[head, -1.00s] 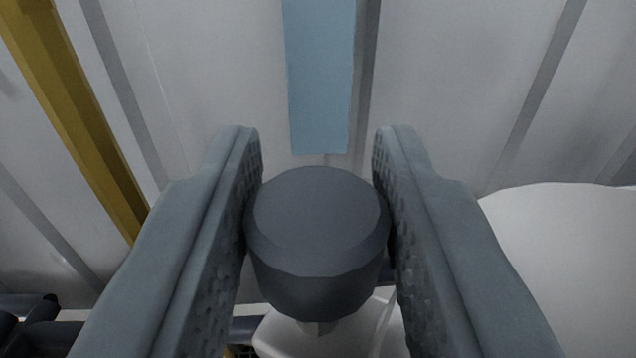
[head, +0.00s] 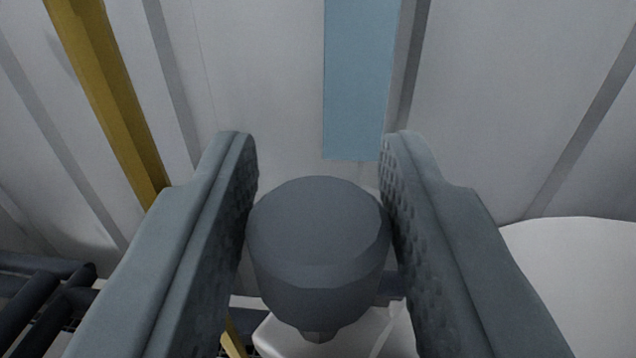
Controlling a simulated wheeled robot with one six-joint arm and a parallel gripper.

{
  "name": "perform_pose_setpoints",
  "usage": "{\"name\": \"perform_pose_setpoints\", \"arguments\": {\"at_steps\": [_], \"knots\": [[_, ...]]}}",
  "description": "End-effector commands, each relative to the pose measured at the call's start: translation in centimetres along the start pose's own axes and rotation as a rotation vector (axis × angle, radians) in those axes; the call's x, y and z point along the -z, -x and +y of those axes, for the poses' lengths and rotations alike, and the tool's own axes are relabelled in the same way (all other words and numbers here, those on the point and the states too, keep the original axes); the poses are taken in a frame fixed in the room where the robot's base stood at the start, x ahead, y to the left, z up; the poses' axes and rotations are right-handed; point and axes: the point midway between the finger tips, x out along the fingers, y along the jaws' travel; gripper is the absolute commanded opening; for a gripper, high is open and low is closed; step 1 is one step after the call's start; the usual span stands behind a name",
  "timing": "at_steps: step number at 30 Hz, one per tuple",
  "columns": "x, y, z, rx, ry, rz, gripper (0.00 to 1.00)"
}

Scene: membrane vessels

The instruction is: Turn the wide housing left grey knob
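A dark grey, faceted, round knob (head: 318,235) stands in the middle of the head view, its flat top facing me. It sits on a short stem above a white housing part (head: 375,335), mostly hidden below it. My gripper (head: 320,150) has one finger on each side of the knob. The fingers are spread about as wide as the knob, and it lies between their textured pads. The fingers look slightly open around it; any contact at the edges is hard to tell.
A large white rounded vessel (head: 575,285) is close at the right. Dark pipes (head: 45,290) lie at the lower left. A yellow post (head: 105,90) and a blue strip (head: 358,80) stand against the pale ribbed wall (head: 260,80) behind.

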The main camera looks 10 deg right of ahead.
Motion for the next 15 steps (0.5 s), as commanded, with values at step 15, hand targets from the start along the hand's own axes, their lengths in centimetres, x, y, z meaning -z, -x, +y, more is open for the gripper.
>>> {"name": "perform_pose_setpoints", "arguments": {"at_steps": [15], "knots": [[0.0,1.0,0.0,-0.001,0.0,-0.002,0.51]]}}
